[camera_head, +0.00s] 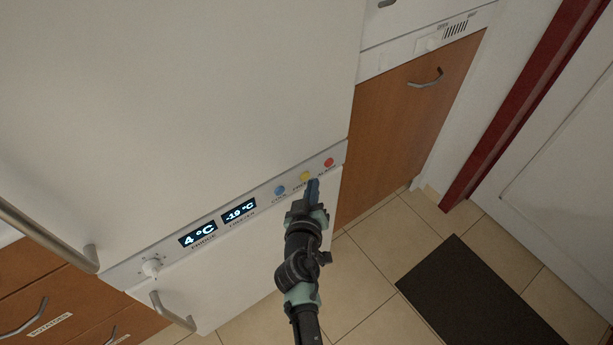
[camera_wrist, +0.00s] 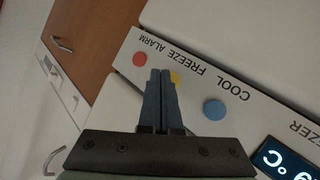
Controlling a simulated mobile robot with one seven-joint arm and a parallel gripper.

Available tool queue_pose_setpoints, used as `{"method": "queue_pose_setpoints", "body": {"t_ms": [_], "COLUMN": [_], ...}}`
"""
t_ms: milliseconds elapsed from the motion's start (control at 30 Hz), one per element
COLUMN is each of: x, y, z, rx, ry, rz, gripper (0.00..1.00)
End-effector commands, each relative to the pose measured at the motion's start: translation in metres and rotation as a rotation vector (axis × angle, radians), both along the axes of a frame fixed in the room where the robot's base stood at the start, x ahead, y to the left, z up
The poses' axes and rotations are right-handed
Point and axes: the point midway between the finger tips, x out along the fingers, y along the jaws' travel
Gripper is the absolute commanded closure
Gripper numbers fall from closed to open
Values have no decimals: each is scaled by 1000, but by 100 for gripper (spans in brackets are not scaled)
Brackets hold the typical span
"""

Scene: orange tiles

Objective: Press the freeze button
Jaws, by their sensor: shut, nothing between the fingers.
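The freeze button is the yellow round one (camera_head: 305,176) in the button row on the white fridge-freezer's panel (camera_head: 262,210). It lies between the blue cool button (camera_head: 280,190) and the red alarm button (camera_head: 328,162). In the wrist view the yellow button (camera_wrist: 175,77) shows just past my fingertips, partly hidden by them, under the label FREEZE. The blue button (camera_wrist: 214,109) is to its right and the red button (camera_wrist: 139,59) to its left. My gripper (camera_head: 313,183) is shut and empty, its tips at the yellow button's edge. I cannot tell whether they touch it.
Two displays read 4 °C (camera_head: 198,235) and -19 °C (camera_head: 239,210). A knob (camera_head: 151,267) and metal handles (camera_head: 172,312) stick out at the lower left. A wooden cabinet door (camera_head: 405,130) is on the right. A dark mat (camera_head: 480,295) lies on the tiled floor.

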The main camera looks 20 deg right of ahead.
Motion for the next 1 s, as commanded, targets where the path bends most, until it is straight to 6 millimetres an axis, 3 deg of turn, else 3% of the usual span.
{"method": "queue_pose_setpoints", "body": {"t_ms": [1000], "x": [9], "y": [2], "z": [0], "rx": [0], "ry": [0], "rz": [0], "gripper": [100]}}
